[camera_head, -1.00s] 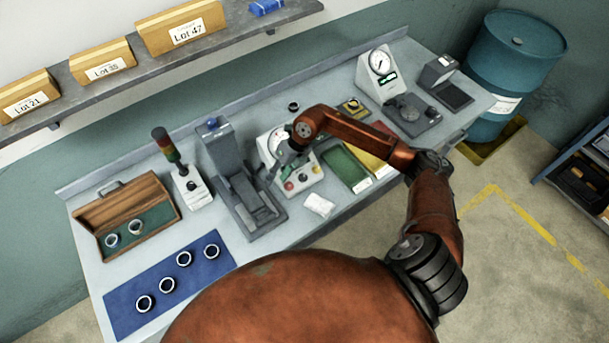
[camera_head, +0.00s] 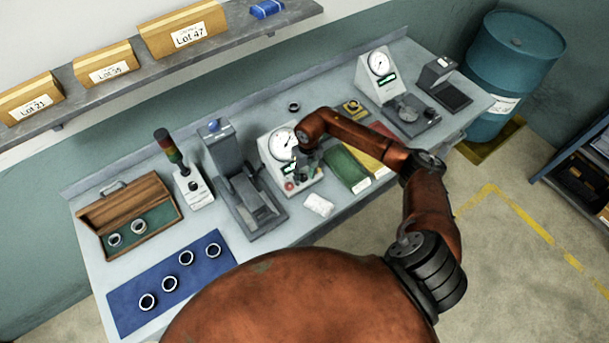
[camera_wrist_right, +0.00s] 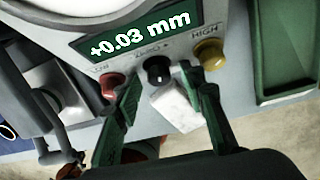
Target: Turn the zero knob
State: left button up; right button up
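The zero knob (camera_wrist_right: 158,70) is a small black knob below the green display (camera_wrist_right: 140,35), which reads +0.03 mm in the right wrist view. It sits between a red knob (camera_wrist_right: 112,85) on the left and a yellow knob (camera_wrist_right: 210,54) on the right. My right gripper (camera_wrist_right: 168,86) is open, its two green fingers apart on either side of the black knob in the picture; I cannot tell whether they touch it. In the head view, the right gripper (camera_head: 308,160) hangs over the front of the dial gauge unit (camera_head: 282,143) and hides the black knob. My left gripper is not in view.
A grey press-like stand (camera_head: 240,190) is left of the gauge unit. Green (camera_head: 345,168) and yellow trays lie to its right. A blue mat (camera_head: 165,280) with rings lies front left.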

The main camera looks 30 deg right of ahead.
jog(key=shift+c, duration=0.5)
grip_shut()
jog(key=shift+d+f+m+y+b, duration=0.1)
jog(key=shift+d+m+y+b, duration=0.05)
jog(key=shift+m+y+b, duration=0.55)
jog(key=shift+d+m+y, duration=0.15)
jog(key=shift+m+y, duration=0.45)
jog(key=shift+m, duration=0.5)
jog(key=m+t+y, duration=0.1)
jog(key=m+y, duration=0.1)
jog(key=m, duration=0.1)
jog(key=shift+d+t+b, duration=0.1)
jog(key=shift+t+b, duration=0.2)
jog(key=shift+b, duration=0.1)
jog(key=shift+m+y, duration=0.3)
jog(key=shift+m, duration=0.1)
